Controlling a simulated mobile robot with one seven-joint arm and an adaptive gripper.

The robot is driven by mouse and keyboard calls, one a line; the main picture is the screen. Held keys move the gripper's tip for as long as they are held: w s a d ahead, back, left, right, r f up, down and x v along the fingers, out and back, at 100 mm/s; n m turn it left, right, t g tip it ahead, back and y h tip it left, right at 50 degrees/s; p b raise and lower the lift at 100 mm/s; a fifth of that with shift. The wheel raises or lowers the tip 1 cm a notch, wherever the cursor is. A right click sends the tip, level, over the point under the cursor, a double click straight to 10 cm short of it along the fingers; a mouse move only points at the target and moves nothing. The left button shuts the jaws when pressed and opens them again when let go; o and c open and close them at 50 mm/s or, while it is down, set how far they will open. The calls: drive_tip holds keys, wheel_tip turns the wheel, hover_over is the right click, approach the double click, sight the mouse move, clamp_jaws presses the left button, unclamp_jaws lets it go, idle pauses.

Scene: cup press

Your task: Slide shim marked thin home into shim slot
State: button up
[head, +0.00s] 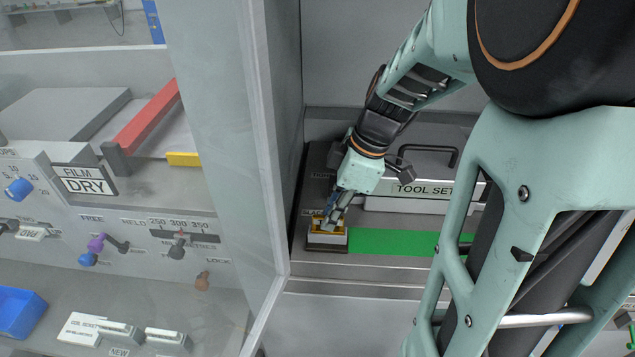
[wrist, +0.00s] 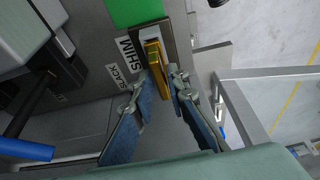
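The shim is a gold-yellow bar (wrist: 157,66); no thin mark is legible on it. It also shows in the head view (head: 328,221), partly under my fingers. My gripper (wrist: 163,78) has a finger on each side of the bar, and the bar fills the gap between the tips. In the head view my gripper (head: 331,217) reaches down to the bar from above. The shim slot (wrist: 150,37) is a pale and dark holder beside a SHIM label. The holder (head: 327,240) stands at the left end of a green strip. How deep the bar sits is unclear.
The green strip (head: 390,241) lies right of the holder. A TOOL SET case (head: 420,188) is behind it. A pale upright panel (head: 225,150) stands close on the left. A SLACK label (wrist: 119,75) is near my left finger.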

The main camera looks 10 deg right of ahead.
drive_tip(key=shift+o, duration=1.4)
drive_tip(key=shift+r, duration=0.1)
drive_tip(key=v, duration=1.2)
drive_tip(key=shift+d, duration=0.1)
